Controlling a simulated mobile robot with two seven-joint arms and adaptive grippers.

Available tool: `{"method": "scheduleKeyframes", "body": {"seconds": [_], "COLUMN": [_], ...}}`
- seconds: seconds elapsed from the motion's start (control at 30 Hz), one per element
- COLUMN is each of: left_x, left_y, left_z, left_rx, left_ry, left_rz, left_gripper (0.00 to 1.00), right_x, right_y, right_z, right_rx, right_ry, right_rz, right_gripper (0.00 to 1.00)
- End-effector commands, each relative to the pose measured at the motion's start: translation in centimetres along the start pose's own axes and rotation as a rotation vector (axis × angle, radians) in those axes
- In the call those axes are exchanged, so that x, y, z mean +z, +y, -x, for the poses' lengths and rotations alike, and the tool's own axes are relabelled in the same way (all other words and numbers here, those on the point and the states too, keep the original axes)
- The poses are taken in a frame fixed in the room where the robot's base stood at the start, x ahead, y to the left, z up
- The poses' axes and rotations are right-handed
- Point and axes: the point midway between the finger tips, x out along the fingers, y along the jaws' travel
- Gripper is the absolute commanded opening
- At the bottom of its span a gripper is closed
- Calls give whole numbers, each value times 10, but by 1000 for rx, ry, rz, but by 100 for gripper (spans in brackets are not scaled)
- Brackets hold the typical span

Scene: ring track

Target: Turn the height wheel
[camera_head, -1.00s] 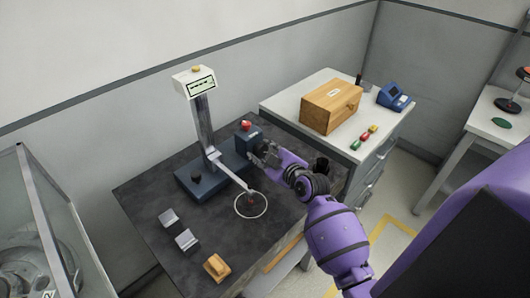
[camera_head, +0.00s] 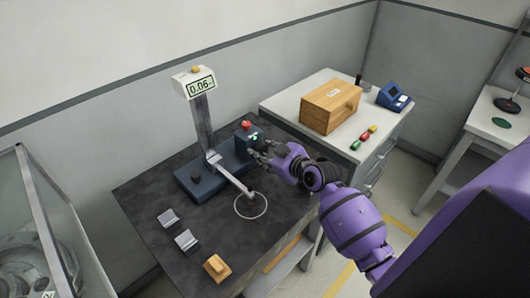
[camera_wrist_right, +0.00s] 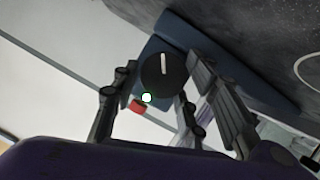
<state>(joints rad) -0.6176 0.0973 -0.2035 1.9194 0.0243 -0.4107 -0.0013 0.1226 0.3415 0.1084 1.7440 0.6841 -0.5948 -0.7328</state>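The gauge has a dark blue base (camera_head: 207,184), a grey column and a white display (camera_head: 200,85) reading about 0.06. A blue box (camera_head: 243,140) at the base's right end carries a red button (camera_head: 246,125). In the wrist view a round black wheel (camera_wrist_right: 164,72) with a white line sits on the box, beside the red button (camera_wrist_right: 137,106) and a green-white light (camera_wrist_right: 146,98). My right gripper (camera_head: 261,148) is at the box. Its fingers (camera_wrist_right: 161,68) are apart on either side of the wheel; contact is unclear. My left gripper is out of view.
A thin arm reaches from the column over a white ring (camera_head: 251,205) on the dark table (camera_head: 150,195). Two grey blocks (camera_head: 186,240) and a tan block (camera_head: 216,267) lie in front. A wooden box (camera_head: 330,106) stands on the cabinet to the right.

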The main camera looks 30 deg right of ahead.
Motion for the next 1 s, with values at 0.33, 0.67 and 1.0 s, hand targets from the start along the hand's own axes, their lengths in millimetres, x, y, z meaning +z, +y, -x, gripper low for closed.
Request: {"method": "scheduleKeyframes", "body": {"seconds": [0.33,0.67,1.0], "left_x": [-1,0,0], "left_y": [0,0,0], "left_z": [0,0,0], "left_rx": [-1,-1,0], "left_ry": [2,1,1], "left_rz": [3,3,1], "left_gripper": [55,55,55], "right_x": [0,2,1], "right_y": [0,0,0], "right_z": [0,38,104], "right_rx": [-1,0,0], "right_ry": [-1,-3,-2], "right_rz": [1,4,4], "right_gripper": [54,54,54]}}
